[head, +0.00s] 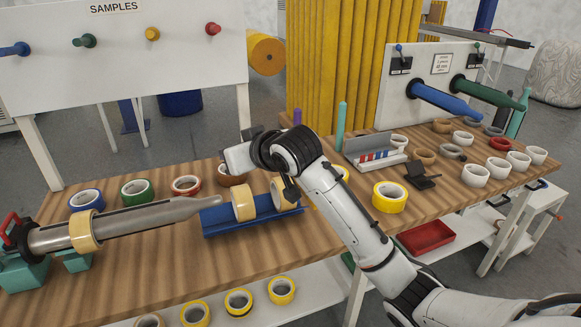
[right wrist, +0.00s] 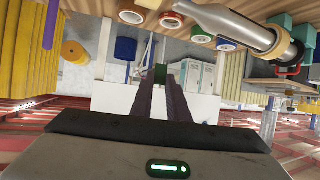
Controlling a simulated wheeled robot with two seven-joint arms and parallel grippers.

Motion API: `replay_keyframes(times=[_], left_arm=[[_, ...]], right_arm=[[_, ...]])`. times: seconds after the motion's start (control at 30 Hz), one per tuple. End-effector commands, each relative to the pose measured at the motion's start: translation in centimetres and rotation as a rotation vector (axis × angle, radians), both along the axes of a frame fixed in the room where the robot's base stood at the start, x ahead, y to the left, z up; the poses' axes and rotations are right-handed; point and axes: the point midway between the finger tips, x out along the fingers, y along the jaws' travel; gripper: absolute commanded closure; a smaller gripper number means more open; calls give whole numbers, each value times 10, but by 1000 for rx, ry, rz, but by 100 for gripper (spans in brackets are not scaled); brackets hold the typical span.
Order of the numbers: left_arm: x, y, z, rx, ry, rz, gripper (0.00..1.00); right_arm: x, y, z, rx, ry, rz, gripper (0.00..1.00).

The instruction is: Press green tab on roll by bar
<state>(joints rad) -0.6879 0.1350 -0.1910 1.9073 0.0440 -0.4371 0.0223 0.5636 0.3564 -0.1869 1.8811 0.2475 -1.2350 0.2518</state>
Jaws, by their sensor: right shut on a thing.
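The metal bar (head: 130,222) lies at the front left, with a cream tape roll (head: 84,231) around it. Two more cream rolls (head: 243,204) stand in a blue cradle (head: 250,226) near its tip. The piece cannot be made out in the head view. My left gripper is out of view.
Behind the bar lie rolls with blue (head: 86,199), green (head: 137,190) and red (head: 186,185) rings. The samples board (head: 120,50) stands behind. A yellow roll (head: 389,197) and several white rolls (head: 475,175) are on the right. My right arm crosses the table's middle.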

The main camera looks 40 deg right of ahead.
Motion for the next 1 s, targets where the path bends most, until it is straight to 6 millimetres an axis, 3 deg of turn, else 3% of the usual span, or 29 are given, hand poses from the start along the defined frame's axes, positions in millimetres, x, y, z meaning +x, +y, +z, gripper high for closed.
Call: replay_keyframes(times=[0.03, 0.2, 0.4, 0.57, 1.0], left_arm=[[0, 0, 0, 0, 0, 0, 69], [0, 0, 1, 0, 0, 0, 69], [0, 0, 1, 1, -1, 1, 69], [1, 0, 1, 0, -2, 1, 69], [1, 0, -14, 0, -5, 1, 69]], right_arm=[[3, -21, -16, 12, -39, -39, 100], [3, -87, -49, 2, -193, -166, 100], [-10, -131, -79, -21, -297, -266, 100], [-14, -141, -86, -30, -324, -290, 100], [-14, -141, -109, -28, -326, -289, 100]])
